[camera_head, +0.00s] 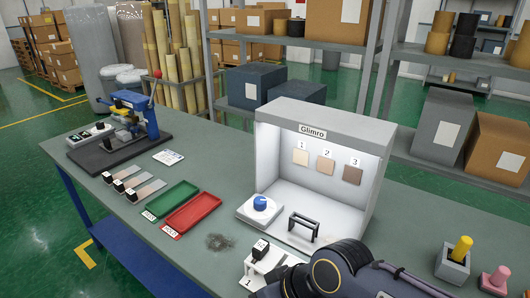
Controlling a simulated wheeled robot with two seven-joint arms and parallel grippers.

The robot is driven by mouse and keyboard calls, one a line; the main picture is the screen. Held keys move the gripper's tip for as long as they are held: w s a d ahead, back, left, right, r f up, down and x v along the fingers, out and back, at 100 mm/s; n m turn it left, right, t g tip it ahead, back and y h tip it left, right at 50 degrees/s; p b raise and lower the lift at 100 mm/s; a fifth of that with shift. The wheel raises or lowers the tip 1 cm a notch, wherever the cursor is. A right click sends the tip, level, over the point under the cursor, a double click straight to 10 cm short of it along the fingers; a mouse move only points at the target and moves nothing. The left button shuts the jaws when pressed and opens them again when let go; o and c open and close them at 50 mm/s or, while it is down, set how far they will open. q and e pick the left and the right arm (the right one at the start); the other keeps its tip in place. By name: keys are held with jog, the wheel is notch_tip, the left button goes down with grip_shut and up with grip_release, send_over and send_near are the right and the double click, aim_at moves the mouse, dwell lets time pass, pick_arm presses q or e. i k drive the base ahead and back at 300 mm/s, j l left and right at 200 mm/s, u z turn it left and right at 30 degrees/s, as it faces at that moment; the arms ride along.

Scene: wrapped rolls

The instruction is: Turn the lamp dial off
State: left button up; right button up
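The lamp dial is a round blue knob (260,203) on a white base (260,213) at the front left of the grey light booth (325,117) marked Glimro. The booth's white inside looks bright. My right arm comes in from the bottom right, with its dark wrist in front of the booth. My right gripper (268,264) seems to be the pale part beside a small black-and-white block (260,249), below the dial and apart from it. Its fingers are too unclear to tell open from shut. My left gripper is not in view.
A small black stand (303,227) is at the booth's front. Green (171,198) and red (192,213) trays lie left of the dial. Several sample strips and a blue press (133,112) are farther left. Pots with yellow (462,248) and pink (499,277) pegs stand right.

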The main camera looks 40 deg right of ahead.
aim_at(260, 203)
jog(key=k+z, duration=0.1)
jog(key=z, duration=0.7)
jog(key=i+z, duration=0.1)
jog(key=z, duration=0.85)
